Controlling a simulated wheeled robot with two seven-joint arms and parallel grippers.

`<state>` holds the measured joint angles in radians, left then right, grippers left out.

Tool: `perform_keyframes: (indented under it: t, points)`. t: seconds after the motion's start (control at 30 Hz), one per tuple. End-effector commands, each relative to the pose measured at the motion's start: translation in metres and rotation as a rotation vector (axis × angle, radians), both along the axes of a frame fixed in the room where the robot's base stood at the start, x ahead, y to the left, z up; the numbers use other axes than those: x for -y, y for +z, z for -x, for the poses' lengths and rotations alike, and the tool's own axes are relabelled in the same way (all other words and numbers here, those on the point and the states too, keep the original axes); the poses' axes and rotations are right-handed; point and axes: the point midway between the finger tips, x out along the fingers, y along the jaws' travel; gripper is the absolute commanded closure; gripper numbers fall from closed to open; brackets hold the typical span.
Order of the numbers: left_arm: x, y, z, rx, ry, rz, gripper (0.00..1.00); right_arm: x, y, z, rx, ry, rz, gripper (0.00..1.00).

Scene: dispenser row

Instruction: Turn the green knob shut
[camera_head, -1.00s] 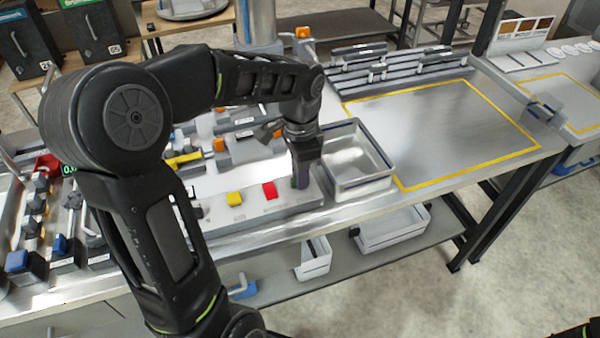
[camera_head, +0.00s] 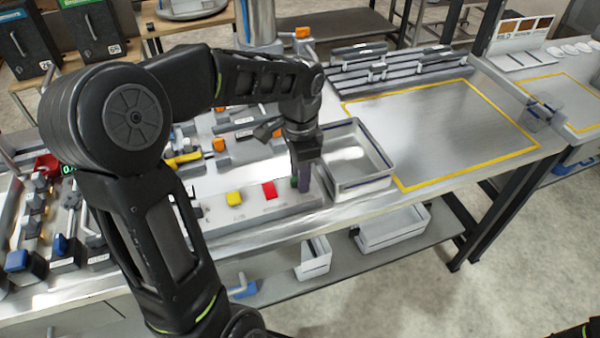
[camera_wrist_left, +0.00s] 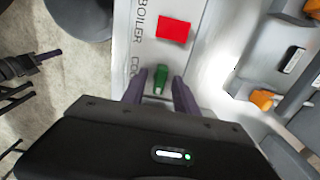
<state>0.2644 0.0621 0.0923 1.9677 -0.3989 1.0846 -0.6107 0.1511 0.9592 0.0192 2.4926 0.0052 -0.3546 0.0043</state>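The green knob (camera_wrist_left: 160,77) sits on the light grey panel strip (camera_wrist_left: 175,57), beside the red square (camera_wrist_left: 173,29). In the head view the green knob (camera_head: 294,182) is partly hidden by my left gripper (camera_head: 301,178). In the left wrist view my left gripper (camera_wrist_left: 158,92) is open, with one dark purple finger on each side of the knob and a visible gap on both sides. The fingers point down at the panel. Whether the fingertips reach the panel surface is unclear.
An empty metal tray (camera_head: 357,182) stands close on the right. Orange-tipped fittings (camera_head: 219,145) stand behind. The yellow-outlined table area (camera_head: 440,135) is clear.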

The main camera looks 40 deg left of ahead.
Motion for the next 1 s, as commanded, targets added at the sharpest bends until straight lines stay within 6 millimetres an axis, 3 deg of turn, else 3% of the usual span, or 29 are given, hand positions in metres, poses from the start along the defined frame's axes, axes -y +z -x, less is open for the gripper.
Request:
perform_keyframes:
  t: [0.17, 0.53, 1.0]
  points:
    - [0.000, 0.014, -0.001, 0.004, 0.001, -0.001, 0.65, 0.000, -0.002, 0.000, 0.001, 0.000, 0.000, 1.00]
    - [0.000, 0.070, -0.001, 0.004, -0.001, -0.001, 0.65, 0.000, -0.006, -0.001, 0.003, 0.001, -0.002, 1.00]
    - [0.000, 0.077, 0.000, 0.001, -0.001, 0.000, 0.65, 0.000, -0.006, -0.001, 0.003, 0.001, -0.002, 1.00]
